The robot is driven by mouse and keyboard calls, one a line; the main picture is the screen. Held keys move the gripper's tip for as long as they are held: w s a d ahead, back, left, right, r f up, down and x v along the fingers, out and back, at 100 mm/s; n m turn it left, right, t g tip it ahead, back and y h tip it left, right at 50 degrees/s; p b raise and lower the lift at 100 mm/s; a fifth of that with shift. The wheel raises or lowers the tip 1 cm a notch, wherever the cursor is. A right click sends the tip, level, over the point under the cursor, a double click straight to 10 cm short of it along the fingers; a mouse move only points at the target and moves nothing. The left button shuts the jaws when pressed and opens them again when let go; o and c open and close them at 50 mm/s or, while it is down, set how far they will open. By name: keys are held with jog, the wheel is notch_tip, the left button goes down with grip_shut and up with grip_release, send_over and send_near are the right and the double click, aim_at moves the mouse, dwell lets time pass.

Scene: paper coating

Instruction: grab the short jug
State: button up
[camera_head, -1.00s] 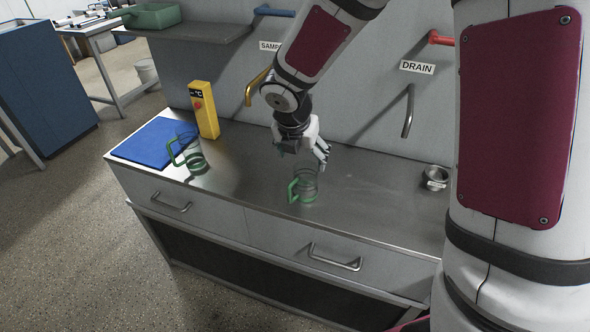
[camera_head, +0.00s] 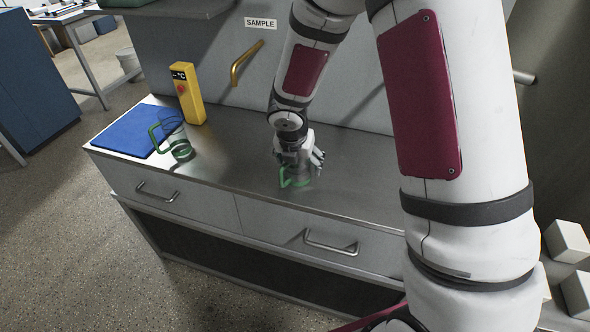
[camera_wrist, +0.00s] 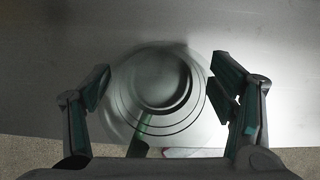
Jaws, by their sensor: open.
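A clear jug with a green handle and green rings (camera_head: 296,183) stands on the steel counter (camera_head: 235,170), mostly hidden by my gripper (camera_head: 302,168). In the wrist view this jug (camera_wrist: 155,90) shows from above as round rings, its green handle toward the bottom. My gripper (camera_wrist: 158,82) is open, with one finger on each side of the jug; contact cannot be told. A second clear jug with a green handle (camera_head: 181,153) stands to the left, by the blue mat. It looks the taller of the two.
A yellow device (camera_head: 190,97) stands at the counter's back left beside the blue mat (camera_head: 138,131). A brass tap (camera_head: 245,63) sticks out from the wall under the SAMPLE sign (camera_head: 260,23). The counter between the two jugs is clear.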

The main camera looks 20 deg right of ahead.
jog(key=shift+w+d+f, duration=0.1)
jog(key=shift+w+f, duration=0.05)
jog(key=shift+f, duration=0.25)
jog(key=c, duration=1.3)
jog(key=shift+c, duration=0.2)
